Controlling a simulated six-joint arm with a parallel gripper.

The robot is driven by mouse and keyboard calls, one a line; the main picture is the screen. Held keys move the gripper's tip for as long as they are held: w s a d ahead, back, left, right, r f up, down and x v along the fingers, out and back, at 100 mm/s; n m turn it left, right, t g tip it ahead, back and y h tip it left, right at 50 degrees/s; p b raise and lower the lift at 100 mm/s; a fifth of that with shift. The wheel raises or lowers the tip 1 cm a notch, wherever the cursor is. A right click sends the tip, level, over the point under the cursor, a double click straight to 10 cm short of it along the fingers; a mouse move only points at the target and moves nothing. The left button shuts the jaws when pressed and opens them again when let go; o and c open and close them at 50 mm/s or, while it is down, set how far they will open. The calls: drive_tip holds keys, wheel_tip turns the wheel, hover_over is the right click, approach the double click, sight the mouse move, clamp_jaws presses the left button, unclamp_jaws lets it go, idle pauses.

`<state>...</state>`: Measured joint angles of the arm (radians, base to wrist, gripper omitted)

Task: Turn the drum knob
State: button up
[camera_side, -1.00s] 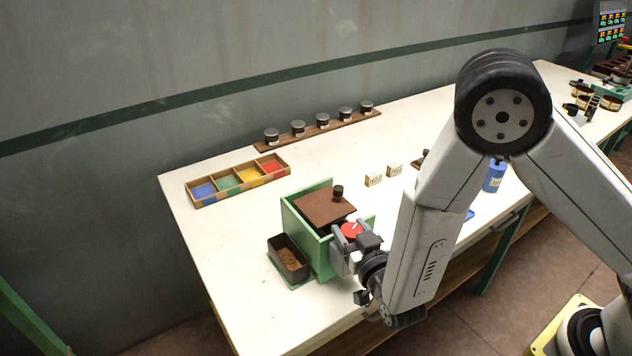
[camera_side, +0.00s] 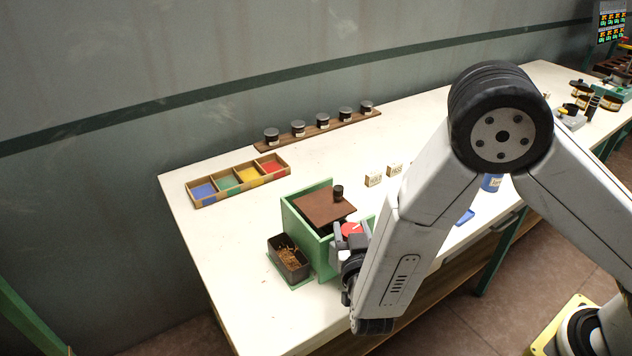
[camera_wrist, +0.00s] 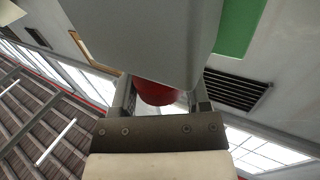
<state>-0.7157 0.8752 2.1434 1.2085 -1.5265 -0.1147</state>
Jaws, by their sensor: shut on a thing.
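The drum sorter is a green box (camera_side: 312,241) with a brown lid (camera_side: 322,206) that has a black knob on top. Its red drum knob (camera_side: 351,229) is on the side facing my arm. My gripper (camera_side: 344,243) is at that side, shut on the red knob. In the wrist view the red knob (camera_wrist: 157,94) shows between the two fingers, partly hidden by a large grey shape. A black bin (camera_side: 289,260) stands against the left side of the green box, with brown pieces in it.
A tray with blue, green, yellow and red compartments (camera_side: 239,191) lies behind the box. A wooden rack (camera_side: 318,131) holds several dark jars near the wall. Two small labelled blocks (camera_side: 374,180) stand to the right. The white table (camera_side: 220,240) is clear at left.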

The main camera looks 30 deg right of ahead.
sight(346, 238)
drive_tip(key=m+g+h, duration=0.3)
drive_tip(key=h, duration=0.1)
drive_tip(key=shift+m+g+h, duration=0.3)
drive_tip(key=shift+m+h, duration=0.1)
drive_tip(key=shift+m+g+h, duration=1.7)
drive_tip(key=shift+m+g, duration=0.3)
drive_tip(key=shift+g, duration=0.6)
drive_tip(key=o, duration=1.3)
drive_tip(key=shift+v, duration=3.9)
